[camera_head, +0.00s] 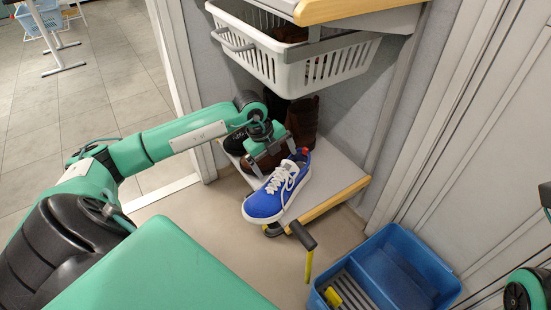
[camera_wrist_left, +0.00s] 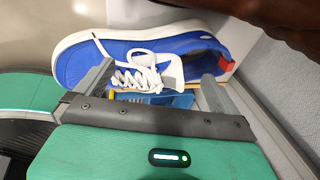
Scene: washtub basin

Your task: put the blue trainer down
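The blue trainer (camera_head: 266,204), with a white sole and white laces, is at the low shoe shelf (camera_head: 325,185). Its toe points to the front left and reaches past the shelf's left edge. I cannot tell whether its sole touches the shelf. My left gripper (camera_head: 271,157) is just behind it, fingers wide apart. In the left wrist view the trainer (camera_wrist_left: 140,45) lies across beyond the open fingers (camera_wrist_left: 155,85), laces facing the gripper. Neither finger is clearly clamped on it. My right gripper is not in view.
Brown boots (camera_head: 302,122) and a dark shoe (camera_head: 236,142) stand at the back of the shelf. A white basket (camera_head: 300,68) hangs above. A blue tub (camera_head: 405,268) stands at front right. A black and yellow handled object (camera_head: 308,262) is in front of the shelf.

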